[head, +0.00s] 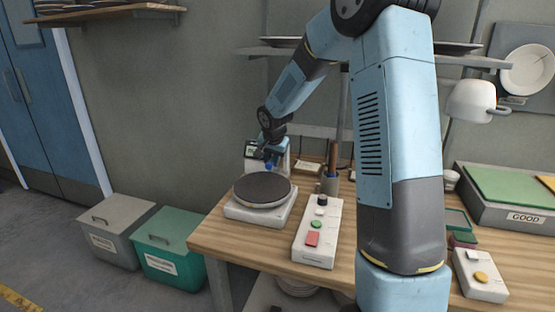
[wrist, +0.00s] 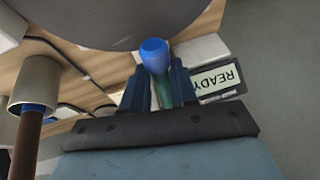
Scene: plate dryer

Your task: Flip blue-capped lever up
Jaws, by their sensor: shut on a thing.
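The blue-capped lever shows in the wrist view as a rounded blue cap (wrist: 154,54) on a green stem (wrist: 164,92). My gripper (wrist: 158,78) is shut on this lever, with one dark finger on each side of the stem and the cap sticking out past the fingertips. In the head view my gripper (head: 267,152) is at the back of the plate dryer, by a small blue spot (head: 271,165) that looks like the cap. The dryer has a white base (head: 254,217) and a dark round plate (head: 262,189). The exact tilt of the lever is hard to tell.
A READY display (wrist: 217,78) is beside the lever. A cup with brown-handled tools (head: 330,184) stands to the right, and a button panel (head: 318,235) is in front of it. A green bin (head: 170,250) and a grey bin (head: 115,225) are on the floor.

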